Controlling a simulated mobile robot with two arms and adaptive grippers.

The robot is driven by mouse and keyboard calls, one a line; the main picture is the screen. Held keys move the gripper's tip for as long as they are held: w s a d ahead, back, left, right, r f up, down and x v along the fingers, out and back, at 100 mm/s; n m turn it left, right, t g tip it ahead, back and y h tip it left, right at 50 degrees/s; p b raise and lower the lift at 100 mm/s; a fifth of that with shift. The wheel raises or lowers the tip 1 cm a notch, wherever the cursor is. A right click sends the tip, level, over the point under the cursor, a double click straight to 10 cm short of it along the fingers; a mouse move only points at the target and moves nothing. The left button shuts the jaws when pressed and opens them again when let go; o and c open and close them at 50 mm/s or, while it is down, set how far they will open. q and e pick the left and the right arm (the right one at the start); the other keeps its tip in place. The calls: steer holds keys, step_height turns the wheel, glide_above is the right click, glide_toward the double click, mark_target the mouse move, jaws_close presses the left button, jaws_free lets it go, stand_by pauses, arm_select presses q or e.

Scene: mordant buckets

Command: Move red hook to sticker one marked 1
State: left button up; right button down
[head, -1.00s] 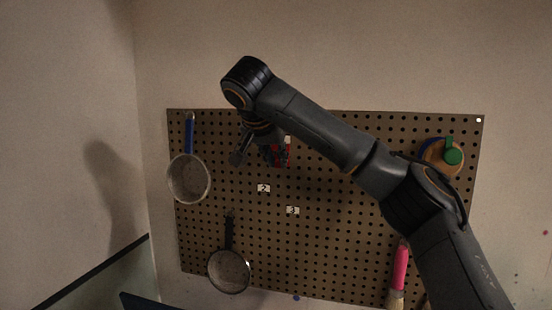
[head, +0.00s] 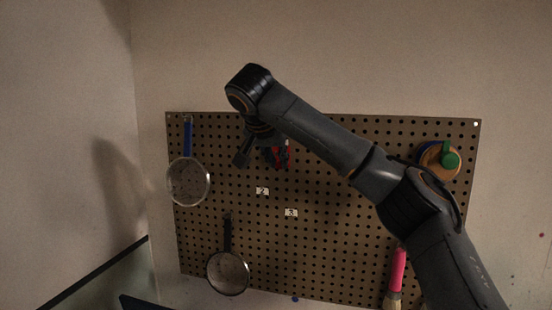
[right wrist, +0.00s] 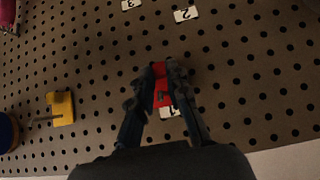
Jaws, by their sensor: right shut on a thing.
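My right gripper (head: 274,155) is in front of the upper part of the pegboard, and in the right wrist view its fingers (right wrist: 158,80) are closed around the red hook (right wrist: 161,86). The sticker marked 1 (right wrist: 168,112) is right beside the hook in the right wrist view, partly covered by hook and fingers. In the head view my arm hides it. Whether the hook touches the board cannot be told. My left gripper is not in view.
Stickers 2 (head: 262,191) and 3 (head: 291,213) are on the pegboard (head: 330,230). A yellow hook (right wrist: 62,107) shows in the wrist view.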

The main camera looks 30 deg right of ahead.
steer(key=c, duration=1.2)
jaws_free()
steer(key=shift+d, duration=0.1)
steer(key=shift+r, duration=0.15)
steer(key=v, duration=1.1)
steer(key=shift+s+a+r, duration=0.15)
steer(key=shift+a+r, duration=0.05)
steer(key=shift+a, duration=0.2)
